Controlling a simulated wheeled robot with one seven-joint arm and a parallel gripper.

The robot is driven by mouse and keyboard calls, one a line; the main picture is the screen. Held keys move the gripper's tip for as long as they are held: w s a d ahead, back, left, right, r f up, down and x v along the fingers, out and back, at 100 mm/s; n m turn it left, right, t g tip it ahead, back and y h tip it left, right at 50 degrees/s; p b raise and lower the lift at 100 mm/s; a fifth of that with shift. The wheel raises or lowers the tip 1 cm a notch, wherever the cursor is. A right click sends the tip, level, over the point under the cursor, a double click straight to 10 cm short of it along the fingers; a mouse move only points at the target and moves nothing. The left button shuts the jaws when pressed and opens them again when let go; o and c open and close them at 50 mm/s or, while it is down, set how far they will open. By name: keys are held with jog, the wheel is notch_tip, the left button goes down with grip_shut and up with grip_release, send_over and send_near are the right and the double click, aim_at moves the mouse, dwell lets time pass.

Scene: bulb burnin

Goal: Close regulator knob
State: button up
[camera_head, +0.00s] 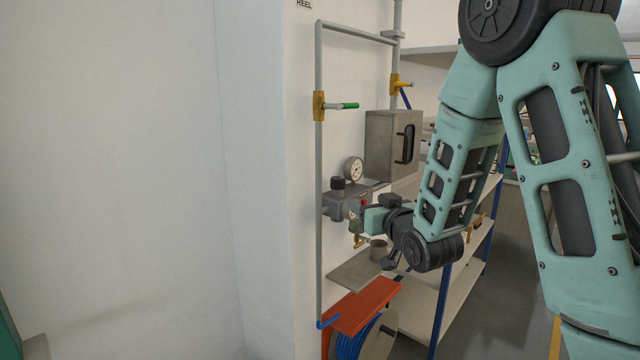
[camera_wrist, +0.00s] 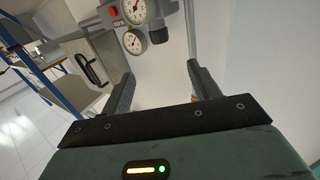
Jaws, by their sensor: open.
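The grey regulator (camera_head: 345,203) sits on the pipework by the white wall, with a dial gauge (camera_head: 353,170) above it. Its black knob (camera_head: 338,183) stands on top at the left. In the wrist view two gauges (camera_wrist: 134,41) and a dark knob-like part (camera_wrist: 158,36) show at the top, beyond my fingertips; I cannot tell whether it is the same knob. My gripper (camera_wrist: 163,80) is open, with nothing between its fingers. In the head view it is close to the regulator's right side, and its fingertips are hard to make out.
A grey box (camera_head: 391,140) with a black handle hangs right of the regulator. Pipe valves (camera_head: 345,106) stick out above. Shelving stands at right.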

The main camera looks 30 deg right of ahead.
aim_at(341, 182)
jog(key=w+d+p, duration=0.1)
jog(key=w+p, duration=0.1)
jog(key=w, duration=0.3)
jog(key=w+d+p, duration=0.1)
jog(key=w+p, duration=0.2)
jog(key=w, duration=0.3)
jog(key=w+p, duration=0.2)
jog(key=w, duration=0.4)
jog(key=shift+w+d+r, duration=0.15)
jog(key=shift+d, duration=0.25)
jog(key=c, duration=1)
